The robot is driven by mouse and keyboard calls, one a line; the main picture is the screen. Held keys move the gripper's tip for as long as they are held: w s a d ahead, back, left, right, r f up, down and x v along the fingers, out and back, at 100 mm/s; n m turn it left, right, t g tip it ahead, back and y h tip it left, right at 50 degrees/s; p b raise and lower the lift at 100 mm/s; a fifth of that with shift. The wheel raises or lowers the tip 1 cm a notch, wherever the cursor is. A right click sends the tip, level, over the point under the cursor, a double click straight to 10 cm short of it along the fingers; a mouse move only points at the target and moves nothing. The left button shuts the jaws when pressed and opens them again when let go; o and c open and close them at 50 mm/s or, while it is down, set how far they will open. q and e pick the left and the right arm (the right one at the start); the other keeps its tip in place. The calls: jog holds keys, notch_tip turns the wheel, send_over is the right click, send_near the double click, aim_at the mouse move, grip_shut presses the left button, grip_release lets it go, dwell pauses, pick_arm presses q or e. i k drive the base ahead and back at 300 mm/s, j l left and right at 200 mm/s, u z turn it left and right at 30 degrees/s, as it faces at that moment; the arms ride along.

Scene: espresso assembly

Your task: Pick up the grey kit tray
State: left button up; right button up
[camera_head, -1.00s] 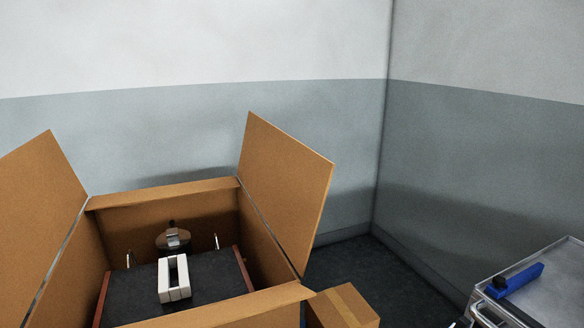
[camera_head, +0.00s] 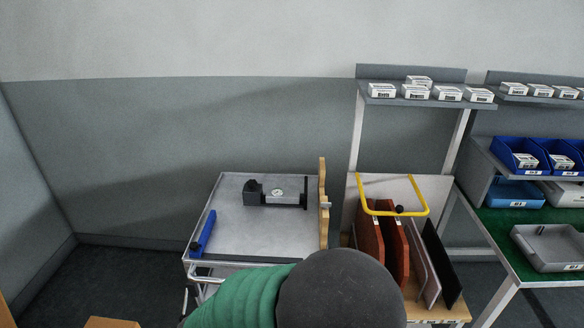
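A grey tray (camera_head: 520,238) with raised walls, which looks like the kit tray, lies on the green top (camera_head: 506,270) of a workbench at the right. A small dark item shows inside it and a white label is on its front wall. The frame's right edge cuts it off. Neither of my grippers is in view, so I cannot see whether they are open or shut.
A metal cart (camera_head: 232,225) carries a black device with a gauge (camera_head: 277,194) and a blue bar (camera_head: 203,234). A wooden rack (camera_head: 445,312) holds upright panels. Blue bins (camera_head: 515,152) stand above the bench. A rounded dark grey and green form, which I cannot identify, covers the bottom middle.

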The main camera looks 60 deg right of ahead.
aim_at(549, 248)
jog(key=z, duration=3.8)
jog(key=i+u, duration=0.25)
jog(key=u, duration=0.15)
jog(key=i+l+u, duration=0.1)
jog(key=u, duration=0.3)
jog(key=i+l+u, duration=0.2)
jog(key=u, duration=0.2)
jog(key=i, duration=0.1)
